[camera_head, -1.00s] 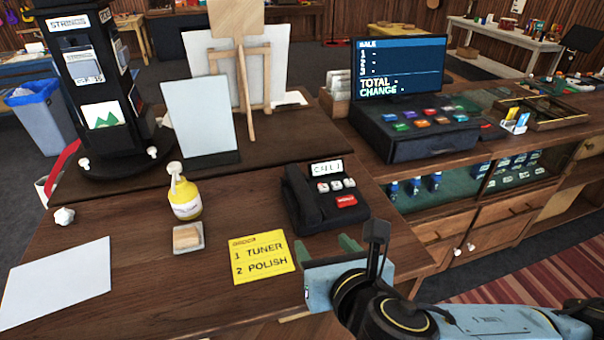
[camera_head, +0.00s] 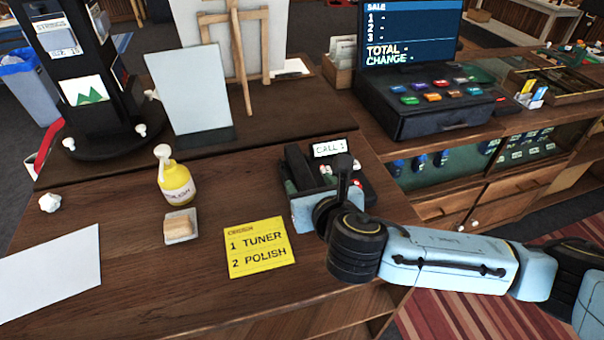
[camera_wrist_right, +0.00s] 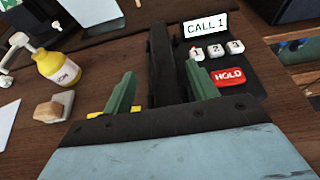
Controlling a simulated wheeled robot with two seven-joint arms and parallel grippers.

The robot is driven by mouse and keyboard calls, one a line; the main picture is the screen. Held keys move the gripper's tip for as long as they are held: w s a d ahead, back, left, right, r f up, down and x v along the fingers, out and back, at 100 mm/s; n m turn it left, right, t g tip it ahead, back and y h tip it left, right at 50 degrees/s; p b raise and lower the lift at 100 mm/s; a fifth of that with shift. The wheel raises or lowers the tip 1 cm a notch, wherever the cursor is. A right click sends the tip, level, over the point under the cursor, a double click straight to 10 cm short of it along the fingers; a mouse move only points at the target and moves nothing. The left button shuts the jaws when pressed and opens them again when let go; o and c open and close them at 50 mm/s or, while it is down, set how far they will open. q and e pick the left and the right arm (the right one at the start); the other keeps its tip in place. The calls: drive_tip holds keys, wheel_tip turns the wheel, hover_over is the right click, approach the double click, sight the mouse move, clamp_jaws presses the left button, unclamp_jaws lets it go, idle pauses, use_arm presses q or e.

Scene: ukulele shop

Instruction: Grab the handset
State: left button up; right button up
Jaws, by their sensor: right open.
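The black handset (camera_head: 297,165) lies along the left side of the desk phone (camera_head: 366,188), which has a "CALL 1" display. My right gripper (camera_head: 306,184) is over the near end of the phone and partly hides it. In the right wrist view, the handset (camera_wrist_right: 160,60) runs between the two green fingers of my open right gripper (camera_wrist_right: 161,88), one on each side, with a gap on both sides. I cannot tell how far the fingertips reach down beside it. The red HOLD button (camera_wrist_right: 229,76) is just right of the right finger. My left gripper is out of view.
The cash register (camera_head: 430,108) is behind and right.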

sight(303, 173)
drive_tip(key=x, duration=0.3)
drive_tip(key=shift+w+f, duration=0.25)
drive_tip(key=shift+w, duration=0.05)
drive_tip(key=shift+w+f, duration=0.1)
drive_tip(key=shift+w, duration=0.2)
drive_tip(key=shift+w+a+f, duration=0.1)
drive_tip(key=c, duration=1.1)
drive_tip(key=shift+c, duration=0.2)
